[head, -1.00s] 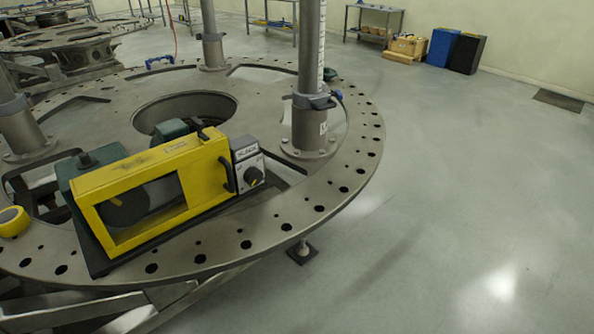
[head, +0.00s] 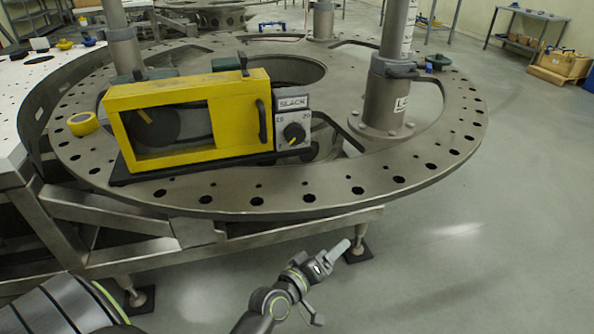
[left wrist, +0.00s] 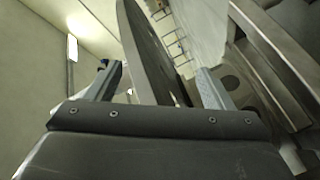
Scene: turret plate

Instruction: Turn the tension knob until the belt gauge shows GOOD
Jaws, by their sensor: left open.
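The tension knob (head: 294,133), black with a yellow pointer mark, is on a grey control box at the right end of the yellow belt guard (head: 190,88). The belt gauge (head: 291,104) above the knob reads SLACK. The guard has a window with a dark pulley (head: 155,129) behind it. My left gripper (head: 336,256) is in front of and below the plate's near edge, well apart from the knob. In the left wrist view its two fingers (left wrist: 160,85) stand wide apart with nothing gripped. My right gripper is not in view.
The round turret plate (head: 330,192) with a ring of holes bears the guard. A yellow tape roll (head: 82,124) lies at the plate's left.

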